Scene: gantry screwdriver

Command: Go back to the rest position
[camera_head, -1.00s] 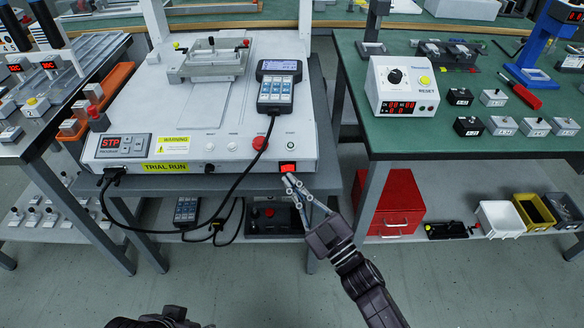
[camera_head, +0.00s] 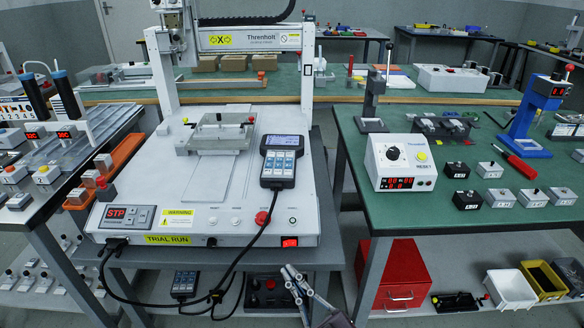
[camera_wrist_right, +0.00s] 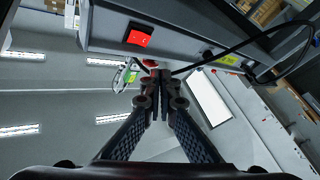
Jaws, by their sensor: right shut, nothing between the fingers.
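The white gantry screwdriver machine (camera_head: 135,222) stands on the grey bench, with its "STP" display lit red. Its red power switch (camera_head: 290,242) is at the front right corner and looks lit; it also shows in the right wrist view (camera_wrist_right: 138,38). My right gripper (camera_head: 290,272) is at the lower middle of the head view, below and in front of the switch, apart from it. In the wrist view (camera_wrist_right: 157,76) its fingertips are together with nothing between them. My left gripper is not in the head view.
A handheld pendant (camera_head: 280,165) lies on the machine, its black cable hanging down the front. A green-topped table (camera_head: 420,160) stands at right with a controller box (camera_head: 400,163). Beneath it are a red cabinet (camera_head: 404,280) and bins (camera_head: 510,290). The floor in front is open.

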